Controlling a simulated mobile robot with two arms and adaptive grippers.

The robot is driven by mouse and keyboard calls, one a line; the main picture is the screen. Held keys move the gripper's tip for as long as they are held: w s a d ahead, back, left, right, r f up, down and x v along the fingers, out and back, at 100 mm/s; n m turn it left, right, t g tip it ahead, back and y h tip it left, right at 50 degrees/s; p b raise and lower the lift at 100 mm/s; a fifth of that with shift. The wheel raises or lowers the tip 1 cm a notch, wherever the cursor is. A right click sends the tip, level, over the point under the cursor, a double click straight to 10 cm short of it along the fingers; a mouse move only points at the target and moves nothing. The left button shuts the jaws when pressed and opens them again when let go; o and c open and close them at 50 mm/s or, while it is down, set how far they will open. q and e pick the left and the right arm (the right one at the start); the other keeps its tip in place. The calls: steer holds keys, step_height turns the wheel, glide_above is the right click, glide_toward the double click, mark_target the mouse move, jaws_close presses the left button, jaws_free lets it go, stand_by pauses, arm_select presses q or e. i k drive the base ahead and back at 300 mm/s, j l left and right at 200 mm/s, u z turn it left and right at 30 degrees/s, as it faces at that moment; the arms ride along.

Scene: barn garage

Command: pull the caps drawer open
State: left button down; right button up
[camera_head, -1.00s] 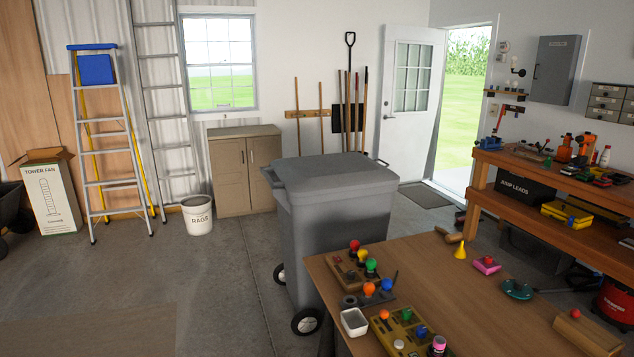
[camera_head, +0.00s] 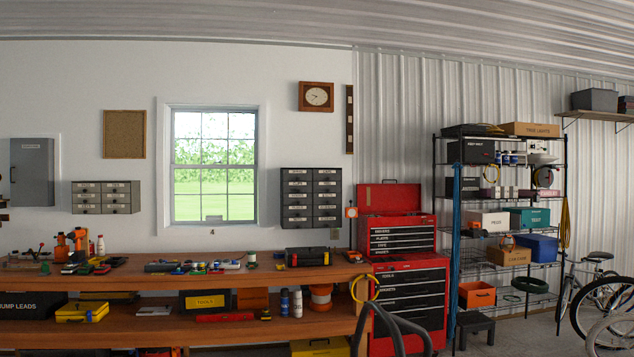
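Two small grey drawer cabinets hang on the white wall. The smaller, wide cabinet (camera_head: 106,197) is left of the window, and the taller cabinet (camera_head: 311,199) is right of it. Both have rows of small labelled drawers that look shut. The labels are too small to read, so I cannot tell which drawer is the caps drawer. A red tool chest (camera_head: 403,240) with labelled drawers stands further right, its lid up and its drawers shut. Neither of my grippers is in view.
A long wooden workbench (camera_head: 225,279) with tools on it runs below the cabinets. A dark curved hose (camera_head: 390,320) rises before the red chest. A wire shelf (camera_head: 505,230) with boxes and bicycles (camera_head: 600,300) stand at the right.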

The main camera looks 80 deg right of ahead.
mark_target(318, 176)
steer(key=z, duration=2.6)
steer(key=l+z, duration=0.3)
steer(key=i+l+z, duration=0.3)
steer(key=l, duration=0.2)
steer(key=i+l+z, duration=0.5)
steer(key=l, duration=0.15)
steer(key=i+l+z, duration=0.5)
steer(key=i+l+u, duration=0.15)
steer(key=i, duration=0.4)
steer(key=i+l+u, duration=0.2)
steer(key=i, duration=0.3)
steer(key=i+j+u, duration=0.2)
steer(key=i+u, duration=1.15)
steer(key=i+j+u, duration=0.1)
steer(key=i+u, duration=0.2)
steer(key=i, duration=0.75)
steer(key=i+l+u, duration=0.3)
steer(key=i, duration=0.75)
steer(key=i+j+u, duration=0.15)
steer(key=i+u, duration=0.3)
steer(key=i, duration=0.15)
steer(key=i+u, duration=0.45)
steer(key=i, duration=0.2)
